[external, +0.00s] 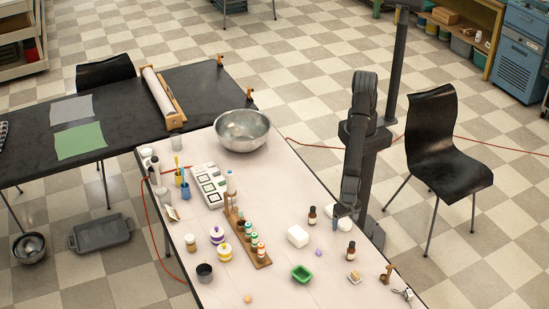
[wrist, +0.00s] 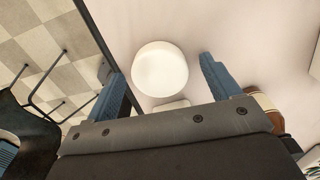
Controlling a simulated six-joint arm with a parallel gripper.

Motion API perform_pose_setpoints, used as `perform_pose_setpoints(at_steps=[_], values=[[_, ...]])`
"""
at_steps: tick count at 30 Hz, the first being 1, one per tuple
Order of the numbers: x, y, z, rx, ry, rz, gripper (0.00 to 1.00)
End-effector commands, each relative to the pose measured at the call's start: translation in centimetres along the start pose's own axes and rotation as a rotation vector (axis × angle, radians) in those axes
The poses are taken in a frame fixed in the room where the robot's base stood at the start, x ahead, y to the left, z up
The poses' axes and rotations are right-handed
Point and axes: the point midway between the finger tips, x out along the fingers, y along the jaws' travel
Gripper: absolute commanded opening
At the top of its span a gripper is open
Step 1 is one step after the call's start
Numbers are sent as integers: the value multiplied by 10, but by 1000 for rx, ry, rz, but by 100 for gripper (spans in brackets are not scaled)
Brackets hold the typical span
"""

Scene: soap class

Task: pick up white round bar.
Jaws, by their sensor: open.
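The white round bar (wrist: 160,69) lies on the pale tabletop and shows whole in the wrist view, between and just beyond my two blue fingers. My gripper (wrist: 161,72) is open and empty, with one finger to each side of the bar and a gap on both sides. In the external view the bar (external: 344,224) is a small white shape near the table's right edge, just below my gripper (external: 346,212). My arm hides part of this area, and the height of the fingers over the table is hard to tell.
Another white item (wrist: 171,105) lies close to the bar, partly hidden by my gripper. A brown bottle (external: 312,215) stands left of it, another brown bottle (external: 350,250) nearer the camera. The table edge (wrist: 95,35) is close.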

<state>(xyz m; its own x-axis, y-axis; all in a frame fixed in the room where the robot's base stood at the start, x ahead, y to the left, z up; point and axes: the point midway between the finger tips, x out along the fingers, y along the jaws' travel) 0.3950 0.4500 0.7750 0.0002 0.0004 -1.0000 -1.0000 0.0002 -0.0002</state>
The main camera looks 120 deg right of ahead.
Motion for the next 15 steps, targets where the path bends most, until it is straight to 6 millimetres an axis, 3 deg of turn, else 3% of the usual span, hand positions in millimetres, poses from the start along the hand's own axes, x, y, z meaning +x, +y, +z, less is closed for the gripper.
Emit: perform_pose_setpoints(at_steps=[3, 10, 15], values=[[0, 0, 0, 0, 0, 0, 80], [-1, 0, 0, 0, 0, 0, 35], [-1, 0, 0, 0, 0, 0, 32]])
